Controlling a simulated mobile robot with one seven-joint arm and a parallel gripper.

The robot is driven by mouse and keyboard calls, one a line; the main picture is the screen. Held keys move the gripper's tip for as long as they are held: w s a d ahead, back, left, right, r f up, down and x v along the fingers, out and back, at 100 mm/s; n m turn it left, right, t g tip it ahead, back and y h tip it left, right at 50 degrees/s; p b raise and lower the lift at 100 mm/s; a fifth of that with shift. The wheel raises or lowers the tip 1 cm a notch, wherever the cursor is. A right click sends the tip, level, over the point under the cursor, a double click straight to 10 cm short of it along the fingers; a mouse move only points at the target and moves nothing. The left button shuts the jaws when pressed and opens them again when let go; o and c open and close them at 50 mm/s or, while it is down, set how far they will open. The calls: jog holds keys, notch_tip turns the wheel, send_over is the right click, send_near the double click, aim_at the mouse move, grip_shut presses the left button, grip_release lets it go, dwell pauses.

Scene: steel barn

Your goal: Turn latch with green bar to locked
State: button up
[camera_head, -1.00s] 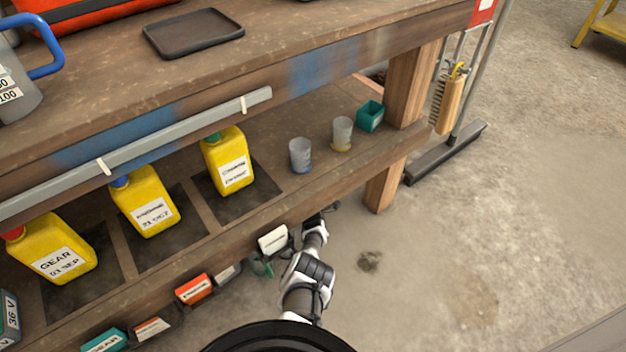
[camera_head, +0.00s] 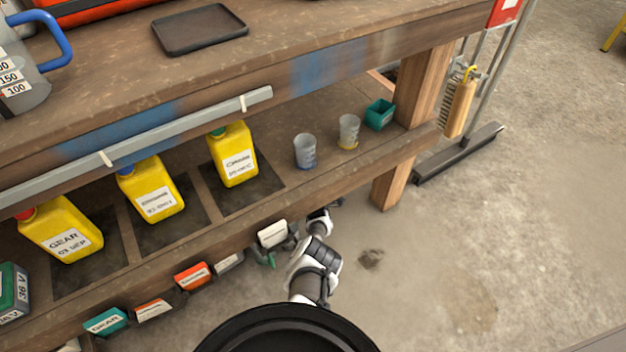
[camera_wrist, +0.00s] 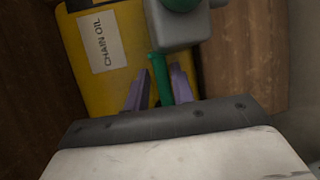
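The latch with the green bar shows in the wrist view as a grey body (camera_wrist: 180,25) with a green bar (camera_wrist: 158,72) pointing down toward my gripper (camera_wrist: 162,82). The bar lies between the two purple-grey fingers, close to the right one; a narrow dark gap shows on its left. I cannot tell whether either finger touches it. In the head view, my gripper is by the lower shelf's front edge, beside a pale plate (camera_head: 272,235) with a small green part (camera_head: 267,259) under it. The fingers there are too small and partly hidden to judge.
A yellow container labelled chain oil (camera_wrist: 100,45) stands behind the latch. More tags, including a red one (camera_head: 191,274), line the lower shelf's edge (camera_head: 345,190). Two cups and a teal box (camera_head: 380,115) stand on that shelf. Open concrete floor (camera_head: 450,260) lies to the right.

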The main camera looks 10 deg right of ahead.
jog(key=shift+o, duration=1)
jog(key=shift+f, duration=0.1)
jog(key=shift+s, duration=0.1)
jog(key=shift+s, duration=0.1)
jog(key=s+a+r+p, duration=0.1)
jog(key=s+r+p, duration=0.1)
jog(key=s+p, duration=1)
jog(key=shift+s+a+r, duration=0.2)
jog(key=shift+s+r, duration=0.05)
jog(key=shift+s, duration=0.4)
